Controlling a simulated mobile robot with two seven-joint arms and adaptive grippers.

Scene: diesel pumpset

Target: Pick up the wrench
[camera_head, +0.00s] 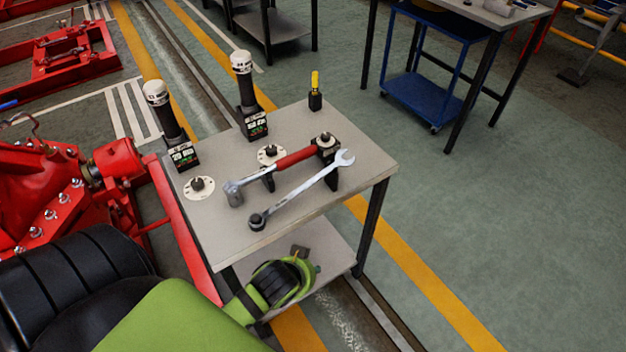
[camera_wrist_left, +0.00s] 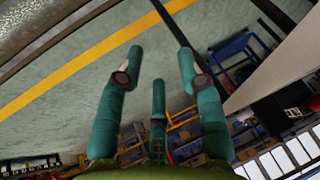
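A silver wrench (camera_head: 302,190) lies slanted over the front part of a grey table in the head view. Its open jaw points to the right and back, held up near a black support. Its other end meets a dark round piece at the front left. A second tool with a red handle (camera_head: 295,158) lies just behind it. My left gripper (camera_wrist_left: 160,60) shows in the left wrist view with its teal fingers spread and nothing between them. The wrench is not seen in that view. My right gripper is not in view.
The grey table (camera_head: 355,172) has a lower shelf (camera_head: 325,260). Two black-and-white power tools (camera_head: 247,95) (camera_head: 166,125) stand at its back and left. A yellow-handled tool (camera_head: 315,92) stands at the back right. Red machinery (camera_head: 40,200) is at left.

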